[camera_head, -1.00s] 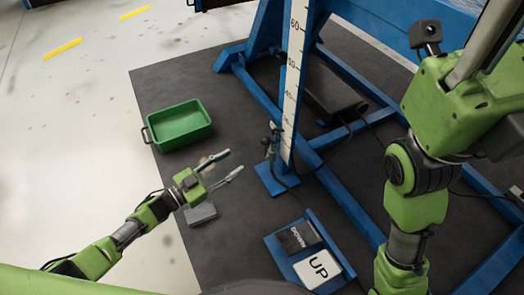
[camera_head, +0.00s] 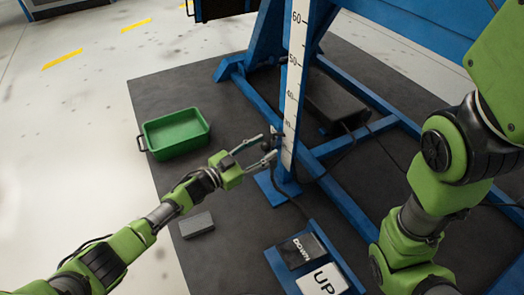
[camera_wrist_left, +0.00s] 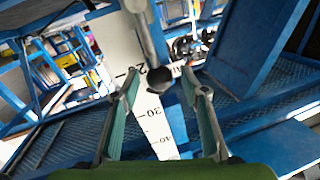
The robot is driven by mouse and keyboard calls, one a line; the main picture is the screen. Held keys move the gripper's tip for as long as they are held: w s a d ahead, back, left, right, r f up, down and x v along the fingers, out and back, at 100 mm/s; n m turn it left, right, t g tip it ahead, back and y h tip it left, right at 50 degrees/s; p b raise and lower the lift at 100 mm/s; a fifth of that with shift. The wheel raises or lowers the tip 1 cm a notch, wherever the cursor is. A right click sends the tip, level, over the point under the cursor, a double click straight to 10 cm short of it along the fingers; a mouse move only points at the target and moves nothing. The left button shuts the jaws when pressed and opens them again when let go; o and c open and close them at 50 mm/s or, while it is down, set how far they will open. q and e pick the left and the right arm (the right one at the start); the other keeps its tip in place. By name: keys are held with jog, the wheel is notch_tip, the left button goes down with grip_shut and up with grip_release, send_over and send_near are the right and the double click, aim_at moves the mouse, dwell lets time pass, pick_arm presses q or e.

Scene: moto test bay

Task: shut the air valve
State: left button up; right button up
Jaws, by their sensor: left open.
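The air valve shows in the left wrist view as a dark round knob (camera_wrist_left: 159,78) at the end of a grey pipe, in front of the ruler post. My right gripper is out of view.
The white ruler (camera_head: 294,80) stands on the blue lift frame (camera_head: 340,140) close behind the valve. UP (camera_head: 322,281) and DOWN (camera_head: 300,249) pedals lie in front. A green tray (camera_head: 176,134) and a grey block (camera_head: 196,225) rest on the dark mat (camera_head: 150,95).

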pick_arm(q)
grip_shut()
jog(key=shift+s, duration=0.1)
